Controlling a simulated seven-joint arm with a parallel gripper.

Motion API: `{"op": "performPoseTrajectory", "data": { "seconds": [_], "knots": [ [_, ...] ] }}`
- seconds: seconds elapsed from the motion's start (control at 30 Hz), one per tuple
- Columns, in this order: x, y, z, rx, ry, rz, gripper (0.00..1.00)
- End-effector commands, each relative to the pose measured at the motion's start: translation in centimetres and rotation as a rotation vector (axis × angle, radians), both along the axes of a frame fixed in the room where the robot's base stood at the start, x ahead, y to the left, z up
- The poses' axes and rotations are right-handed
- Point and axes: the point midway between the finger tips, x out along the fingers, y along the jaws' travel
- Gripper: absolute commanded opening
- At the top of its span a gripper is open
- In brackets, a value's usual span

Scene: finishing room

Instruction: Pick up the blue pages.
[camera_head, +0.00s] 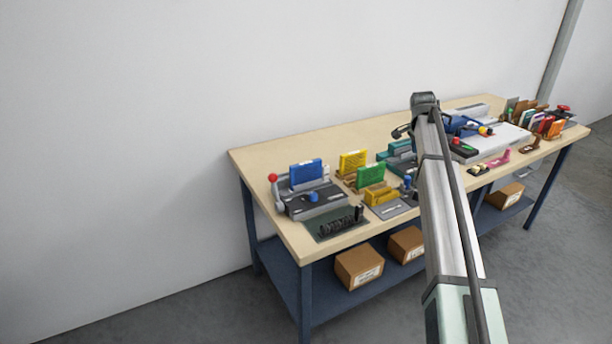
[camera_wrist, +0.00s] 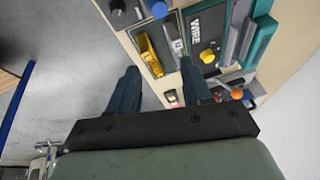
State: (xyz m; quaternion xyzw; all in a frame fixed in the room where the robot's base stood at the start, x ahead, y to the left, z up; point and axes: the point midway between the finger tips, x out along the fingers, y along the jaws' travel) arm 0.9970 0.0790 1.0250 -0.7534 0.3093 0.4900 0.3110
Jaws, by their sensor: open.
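The blue pages (camera_head: 306,171) stand upright at the left end of the workbench in the head view, at the back of a grey machine with a red-knobbed lever. In the wrist view I do not see the blue pages. My gripper (camera_wrist: 160,88) shows in the wrist view with its two dark fingers apart and nothing between them. It is over the front edge of the bench.
The grey machine (camera_head: 314,203) has a red ball lever (camera_head: 273,177). Yellow pages (camera_head: 353,161) and green pages (camera_head: 370,177) stand just right of the blue ones. A dark comb-like tool (camera_head: 338,224) lies in front. The bench top (camera_head: 268,155) is bare behind the blue pages.

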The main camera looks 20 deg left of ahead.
Motion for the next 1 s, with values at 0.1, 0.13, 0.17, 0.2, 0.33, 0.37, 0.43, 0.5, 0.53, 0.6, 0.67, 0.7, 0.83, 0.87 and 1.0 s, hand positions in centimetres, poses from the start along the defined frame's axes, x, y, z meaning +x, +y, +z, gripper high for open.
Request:
{"op": "performPoseTrajectory", "data": {
  "seconds": [0.1, 0.13, 0.17, 0.2, 0.33, 0.37, 0.43, 0.5, 0.53, 0.6, 0.67, 0.7, 0.83, 0.87, 1.0],
  "knots": [
    [-0.5, 6.9, 1.7, -0.014, 0.012, 0.018, 0.49],
    [-0.7, 8.5, 2.0, -0.018, 0.015, 0.022, 0.49],
    [-1.0, 10.0, 2.2, -0.022, 0.02, 0.025, 0.49],
    [-1.5, 12.1, 2.5, -0.029, 0.025, 0.03, 0.49],
    [-3.3, 18.8, 3.3, -0.051, 0.043, 0.049, 0.49],
    [-3.8, 20.2, 3.4, -0.056, 0.047, 0.052, 0.49],
    [-5.1, 23.8, 3.8, -0.07, 0.056, 0.062, 0.49],
    [-6.5, 27.2, 4.1, -0.083, 0.064, 0.072, 0.49],
    [-7.2, 28.7, 4.2, -0.09, 0.067, 0.076, 0.49],
    [-8.7, 31.8, 4.5, -0.104, 0.073, 0.085, 0.49],
    [-9.9, 34.2, 4.7, -0.115, 0.077, 0.09, 0.49],
    [-10.7, 35.6, 4.8, -0.122, 0.08, 0.095, 0.49],
    [-12.8, 38.9, 5.2, -0.14, 0.084, 0.102, 0.49],
    [-13.2, 39.5, 5.2, -0.143, 0.085, 0.102, 0.49],
    [-14.1, 40.9, 5.3, -0.151, 0.088, 0.105, 0.49]
  ]
}}
